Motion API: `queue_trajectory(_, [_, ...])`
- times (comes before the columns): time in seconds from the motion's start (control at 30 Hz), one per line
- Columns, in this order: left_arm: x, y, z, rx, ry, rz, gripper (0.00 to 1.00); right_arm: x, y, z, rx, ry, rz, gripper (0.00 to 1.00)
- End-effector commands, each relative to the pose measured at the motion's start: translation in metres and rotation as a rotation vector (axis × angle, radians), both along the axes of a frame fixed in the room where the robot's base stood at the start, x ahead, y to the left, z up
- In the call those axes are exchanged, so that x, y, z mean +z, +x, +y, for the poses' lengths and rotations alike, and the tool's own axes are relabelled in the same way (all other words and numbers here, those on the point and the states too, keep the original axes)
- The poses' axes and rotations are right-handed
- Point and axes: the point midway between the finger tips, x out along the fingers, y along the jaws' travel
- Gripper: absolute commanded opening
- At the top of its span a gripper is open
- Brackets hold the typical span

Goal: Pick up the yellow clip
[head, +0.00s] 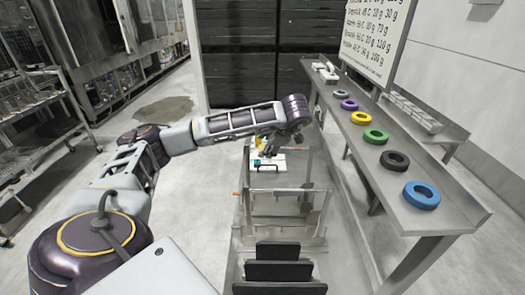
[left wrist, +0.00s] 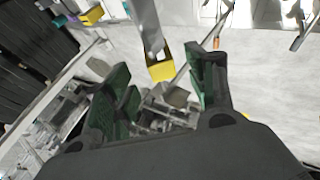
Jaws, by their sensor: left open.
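A small yellow piece (head: 258,142), which looks like the yellow clip, shows beside my left gripper (head: 270,148) in the head view, partly hidden by it. In the left wrist view, a yellow piece (left wrist: 161,71) sits at the end of a grey metal bar. It appears between the two dark green fingers of my left gripper (left wrist: 164,66), which is open and empty. Another yellow piece (left wrist: 92,16) shows at the top left of that view, so I cannot tell for sure which one is the clip. My right gripper is not in view.
A white plate with a teal part (head: 257,162) lies below my left gripper, on a metal cart frame (head: 275,192). A steel shelf (head: 455,212) on the right holds several coloured rings, including a blue one (head: 421,194). A wire rack (head: 25,110) stands at the left.

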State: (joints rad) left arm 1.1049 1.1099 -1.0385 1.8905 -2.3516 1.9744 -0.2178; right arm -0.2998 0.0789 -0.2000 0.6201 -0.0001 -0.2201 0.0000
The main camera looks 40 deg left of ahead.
Motion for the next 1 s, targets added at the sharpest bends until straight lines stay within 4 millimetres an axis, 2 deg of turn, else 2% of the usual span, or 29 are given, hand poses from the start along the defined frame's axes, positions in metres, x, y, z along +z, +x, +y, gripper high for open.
queue_trajectory(0.2, [-0.018,0.003,0.014,0.001,0.001,0.003,0.56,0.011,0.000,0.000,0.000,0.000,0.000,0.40])
queue_trajectory(0.4, [-0.032,0.005,0.023,0.002,0.001,0.002,0.56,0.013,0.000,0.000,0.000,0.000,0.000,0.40])
queue_trajectory(0.9, [-0.035,0.006,0.024,0.000,0.000,0.002,0.56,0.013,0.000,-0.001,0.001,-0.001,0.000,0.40])
queue_trajectory(0.93, [-0.035,0.006,0.024,0.000,0.000,0.002,0.55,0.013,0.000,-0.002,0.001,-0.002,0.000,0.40])
queue_trajectory(1.0, [-0.035,0.006,0.024,0.000,0.000,0.002,0.46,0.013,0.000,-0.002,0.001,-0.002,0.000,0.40])
